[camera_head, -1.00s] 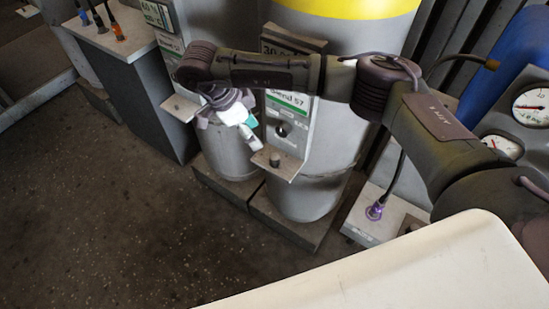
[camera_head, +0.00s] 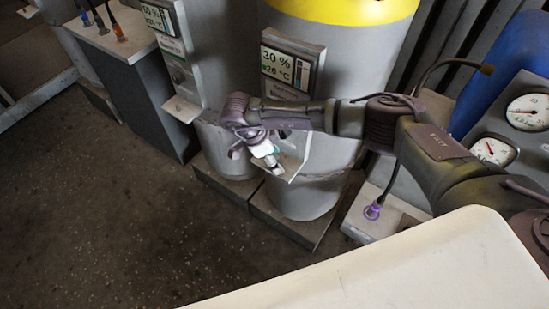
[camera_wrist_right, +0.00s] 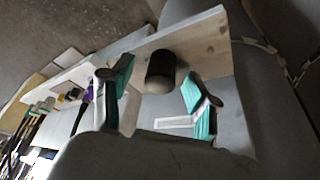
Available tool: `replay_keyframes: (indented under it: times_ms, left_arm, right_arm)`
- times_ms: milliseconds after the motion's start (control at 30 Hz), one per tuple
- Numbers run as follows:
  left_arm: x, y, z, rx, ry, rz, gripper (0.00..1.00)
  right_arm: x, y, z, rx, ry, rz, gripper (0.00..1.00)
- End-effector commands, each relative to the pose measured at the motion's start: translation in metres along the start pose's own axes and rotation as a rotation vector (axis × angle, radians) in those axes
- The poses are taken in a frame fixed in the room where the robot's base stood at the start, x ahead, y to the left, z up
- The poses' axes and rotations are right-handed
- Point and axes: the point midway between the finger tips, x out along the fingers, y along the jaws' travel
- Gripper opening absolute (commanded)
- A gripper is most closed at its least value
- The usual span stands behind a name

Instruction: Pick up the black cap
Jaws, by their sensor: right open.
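The black cap (camera_wrist_right: 160,72) is a short dark cylinder on a pale ledge (camera_wrist_right: 205,45) in the right wrist view. In the head view the cap is hidden by my right gripper (camera_head: 268,162), which is over the ledge (camera_head: 292,168) on the front of the middle cylinder. In the right wrist view my right gripper (camera_wrist_right: 160,82) is open, with one teal-padded finger on each side of the cap. The pads look apart from it. My left gripper is not in view.
A second ledge (camera_head: 181,108) sticks out from the cylinder to the left. A grey cabinet (camera_head: 135,85) carries several coloured plugs. A box with a purple connector (camera_head: 372,211) and gauges (camera_head: 527,112) are at right. A pale panel (camera_head: 400,270) fills the lower right.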

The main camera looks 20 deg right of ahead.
Motion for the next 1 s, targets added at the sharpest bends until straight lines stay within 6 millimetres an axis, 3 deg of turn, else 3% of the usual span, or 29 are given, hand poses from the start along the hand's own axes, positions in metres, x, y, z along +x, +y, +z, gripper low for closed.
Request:
replay_keyframes:
  times_ms: [200, 500, 833, 1000]
  left_arm:
    - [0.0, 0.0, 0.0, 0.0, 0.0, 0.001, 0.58]
    - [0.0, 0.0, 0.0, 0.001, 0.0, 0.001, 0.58]
    - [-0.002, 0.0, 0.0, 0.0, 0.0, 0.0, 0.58]
    - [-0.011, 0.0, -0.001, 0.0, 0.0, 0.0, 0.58]
  right_arm:
    - [0.0, 0.0, 0.0, 0.0, 0.0, -0.001, 0.57]
    - [0.0, 0.0, 0.0, 0.0, -0.001, 0.0, 0.07]
    - [-0.004, -0.001, -0.001, 0.001, -0.001, -0.001, 0.06]
    - [-0.021, -0.006, -0.01, 0.007, -0.001, -0.001, 0.06]
